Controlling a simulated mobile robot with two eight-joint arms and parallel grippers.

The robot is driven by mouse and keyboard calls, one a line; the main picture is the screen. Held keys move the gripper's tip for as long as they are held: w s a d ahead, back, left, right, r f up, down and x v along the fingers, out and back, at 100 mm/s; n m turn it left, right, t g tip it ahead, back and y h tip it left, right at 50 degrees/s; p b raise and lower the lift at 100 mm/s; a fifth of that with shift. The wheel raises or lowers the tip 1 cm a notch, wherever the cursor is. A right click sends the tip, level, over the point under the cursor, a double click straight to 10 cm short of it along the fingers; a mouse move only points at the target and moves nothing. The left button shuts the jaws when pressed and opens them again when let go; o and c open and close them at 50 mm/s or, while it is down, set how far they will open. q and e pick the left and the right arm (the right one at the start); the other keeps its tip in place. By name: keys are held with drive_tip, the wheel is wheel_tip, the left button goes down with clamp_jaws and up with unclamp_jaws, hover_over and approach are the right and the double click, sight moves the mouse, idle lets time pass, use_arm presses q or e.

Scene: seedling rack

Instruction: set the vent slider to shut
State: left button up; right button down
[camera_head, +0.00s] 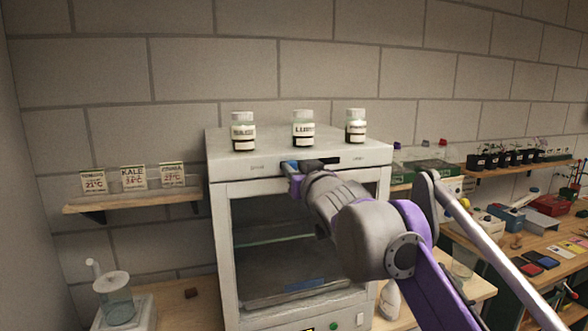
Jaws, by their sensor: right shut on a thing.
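The white cabinet (222,200) has a dark vent slot (328,160) in the front edge of its top. A blue piece that looks like the vent slider (289,166) is at the left part of the slot. My right gripper (296,170) reaches in from the right and is shut on it. The fingers and wrist hide part of the slider and slot. Dark slot shows to the right of the fingers. I cannot read any marks for open or shut. My left gripper is not in view.
Three labelled jars (303,128) stand on the cabinet top above the slot. A shelf (130,200) with seed packets is at left, and a glass vessel (116,298) stands below it. Seedling pots (508,157) and a cluttered bench (560,262) are at right.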

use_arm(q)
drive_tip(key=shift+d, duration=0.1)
use_arm(e)
drive_tip(key=c, duration=1)
unclamp_jaws()
drive_tip(key=o, duration=0.4)
drive_tip(key=shift+a, duration=0.25)
drive_tip(key=shift+c, duration=0.2)
drive_tip(key=shift+d, duration=0.1)
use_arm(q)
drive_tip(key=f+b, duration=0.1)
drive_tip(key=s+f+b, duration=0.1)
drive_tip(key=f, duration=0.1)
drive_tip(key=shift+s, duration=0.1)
use_arm(e)
drive_tip(key=v, duration=1.1)
